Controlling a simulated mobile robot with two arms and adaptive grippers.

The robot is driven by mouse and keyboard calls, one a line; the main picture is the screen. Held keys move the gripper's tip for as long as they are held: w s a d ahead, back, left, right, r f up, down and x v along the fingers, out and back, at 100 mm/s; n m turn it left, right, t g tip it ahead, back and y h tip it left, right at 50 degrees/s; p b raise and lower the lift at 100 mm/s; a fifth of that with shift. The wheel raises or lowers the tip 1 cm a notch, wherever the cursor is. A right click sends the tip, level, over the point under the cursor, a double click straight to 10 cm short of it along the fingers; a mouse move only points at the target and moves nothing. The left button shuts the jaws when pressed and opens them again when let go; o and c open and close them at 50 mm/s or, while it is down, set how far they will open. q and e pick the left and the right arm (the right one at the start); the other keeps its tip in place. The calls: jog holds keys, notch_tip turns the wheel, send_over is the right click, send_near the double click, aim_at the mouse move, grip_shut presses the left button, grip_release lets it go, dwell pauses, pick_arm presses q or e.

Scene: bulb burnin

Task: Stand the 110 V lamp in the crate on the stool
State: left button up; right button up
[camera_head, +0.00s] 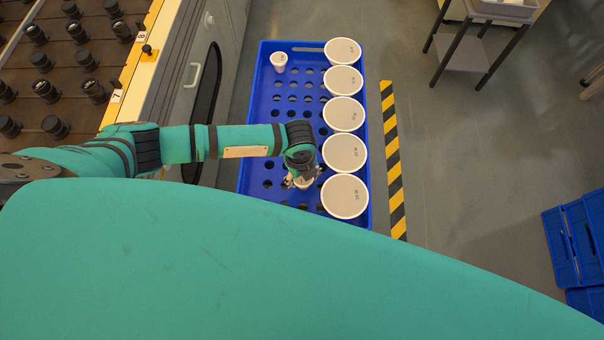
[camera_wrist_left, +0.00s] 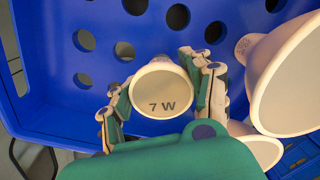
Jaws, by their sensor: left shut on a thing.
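My left gripper (camera_head: 303,178) is over the near part of the blue crate (camera_head: 247,130). It is shut on a small white lamp (camera_head: 304,184). In the left wrist view, my left gripper (camera_wrist_left: 165,98) has its fingers on both sides of this lamp (camera_wrist_left: 161,88), whose round face reads "7 W" and points at the camera. Whether its base touches the crate floor is hidden. Several larger white lamps (camera_head: 345,196) stand in a row along the crate's right side. A small white lamp (camera_head: 279,61) stands at the far left. Their head-view markings are too small to read, so I cannot tell a 110 V lamp.
A yellow-edged rack (camera_head: 20,70) with black sockets is at the left. A dark-legged stand (camera_head: 462,48) with a pale tray (camera_head: 505,9) is at the top right. Blue crates (camera_head: 578,240) are at the right edge. Striped tape (camera_head: 393,160) runs beside the crate.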

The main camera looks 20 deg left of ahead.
pick_arm(q)
jog(key=shift+f+b, duration=0.55)
jog(key=shift+f, duration=0.45)
jog(key=o, duration=1.4)
jog(key=shift+r, duration=0.1)
jog(key=shift+s+a+r, duration=0.1)
jog(key=shift+r, duration=1.9)
jog(key=shift+s+a+r, duration=0.1)
jog(key=shift+r, duration=1.85)
